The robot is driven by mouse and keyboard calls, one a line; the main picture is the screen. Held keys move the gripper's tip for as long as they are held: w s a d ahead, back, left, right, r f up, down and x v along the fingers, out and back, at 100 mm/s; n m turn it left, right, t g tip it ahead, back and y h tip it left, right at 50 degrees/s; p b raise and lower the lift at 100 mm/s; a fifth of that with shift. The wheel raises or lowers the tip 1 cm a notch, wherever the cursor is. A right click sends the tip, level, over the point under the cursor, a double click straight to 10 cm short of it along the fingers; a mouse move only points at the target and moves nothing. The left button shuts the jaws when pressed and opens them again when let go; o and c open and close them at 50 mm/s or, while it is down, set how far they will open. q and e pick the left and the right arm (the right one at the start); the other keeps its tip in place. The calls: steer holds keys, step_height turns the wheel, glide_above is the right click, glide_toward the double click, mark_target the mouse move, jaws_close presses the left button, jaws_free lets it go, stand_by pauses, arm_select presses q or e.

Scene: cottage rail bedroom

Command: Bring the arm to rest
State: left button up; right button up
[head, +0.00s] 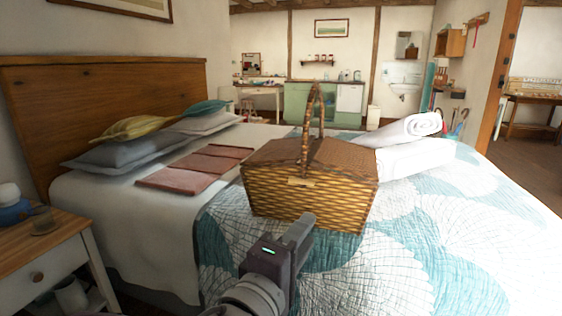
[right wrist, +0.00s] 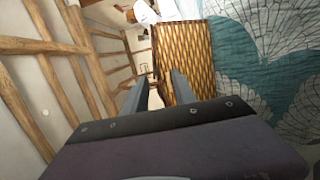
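My right gripper (head: 299,230) is above the near part of the bed, just in front of a wicker picnic basket (head: 305,192). In the right wrist view its two fingers (right wrist: 160,88) stand apart with nothing between them, so it is open. The basket stands upright on the quilt with its lid down and its arched handle up. It also shows tilted in the right wrist view (right wrist: 188,58), beyond the fingers. I cannot tell whether the fingers touch it. My left gripper is not in view.
The bed's white and teal quilt (head: 455,255) is clear at right. Rolled white towels (head: 408,130) lie behind the basket, folded reddish cloths (head: 195,167) to its left. A nightstand (head: 45,255) with a blue object (head: 12,208) stands at the left edge. Pillows (head: 125,155) lie by the headboard.

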steer(key=w+d+f+m+g+h+p, duration=0.1)
steer(key=d+m+g+h, duration=0.1)
steer(key=d, duration=0.4)
steer(key=w+d+f+m+g+h+p, duration=0.1)
steer(key=d+g+h, duration=0.2)
steer(key=d, duration=0.4)
steer(key=s+d+f+m+g+y+p, duration=0.1)
steer(key=s+d+f+m+g+p, duration=0.3)
steer(key=d+f+g, duration=0.55)
steer(key=s+d+f+m+g+y, duration=0.25)
steer(key=s+f+y, duration=0.25)
steer(key=s+f, duration=0.45)
steer(key=s+a+f+m+y+p, duration=0.1)
steer(key=a+f+m+y, duration=0.2)
steer(key=a+f+y, duration=0.45)
steer(key=w+a+t+p, duration=0.2)
steer(key=w+a+p, duration=0.1)
steer(key=w+a, duration=0.1)
step_height(320, 180, up, 36)
steer(key=p, duration=3.5)
steer(key=shift+d, duration=0.25)
